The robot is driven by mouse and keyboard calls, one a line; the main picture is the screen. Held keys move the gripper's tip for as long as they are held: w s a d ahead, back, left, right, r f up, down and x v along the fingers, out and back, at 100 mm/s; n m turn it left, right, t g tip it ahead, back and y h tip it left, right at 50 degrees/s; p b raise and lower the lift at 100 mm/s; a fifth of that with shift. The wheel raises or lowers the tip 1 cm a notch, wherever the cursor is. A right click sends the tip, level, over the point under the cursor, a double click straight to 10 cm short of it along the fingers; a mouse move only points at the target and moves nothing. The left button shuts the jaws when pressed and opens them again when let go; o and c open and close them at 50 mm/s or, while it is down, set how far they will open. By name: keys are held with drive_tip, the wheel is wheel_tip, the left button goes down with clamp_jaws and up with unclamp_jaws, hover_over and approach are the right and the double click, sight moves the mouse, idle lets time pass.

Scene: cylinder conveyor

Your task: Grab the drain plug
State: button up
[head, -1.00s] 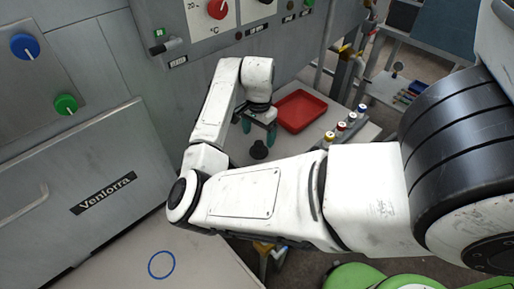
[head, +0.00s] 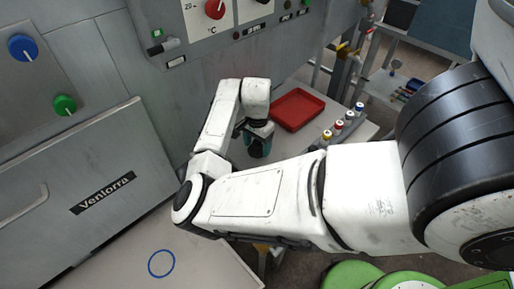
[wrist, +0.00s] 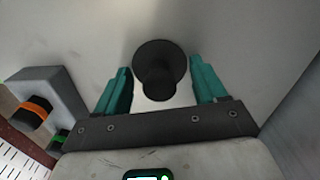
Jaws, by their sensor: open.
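The drain plug (wrist: 158,52) is black, with a wide round flange and a narrower knob towards the camera. It sits on the pale surface, in the upper middle of the wrist view. My gripper (wrist: 160,68) is open, with one teal finger on each side of the plug's knob. Gaps show between the fingers and the knob, and the gripper holds nothing. In the head view my gripper (head: 260,143) points down at the worktop beside the red tray. There its fingers and wrist largely hide the plug.
A red tray (head: 297,109) lies just right of my gripper. A row of several small colour-ringed cylinders (head: 338,130) stands farther right. A grey control panel (head: 165,25) rises behind. A blue ring (head: 150,268) marks the clear pale surface at the front.

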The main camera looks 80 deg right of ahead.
drive_tip(key=shift+s+f, duration=0.1)
drive_tip(key=c, duration=1.3)
clamp_jaws()
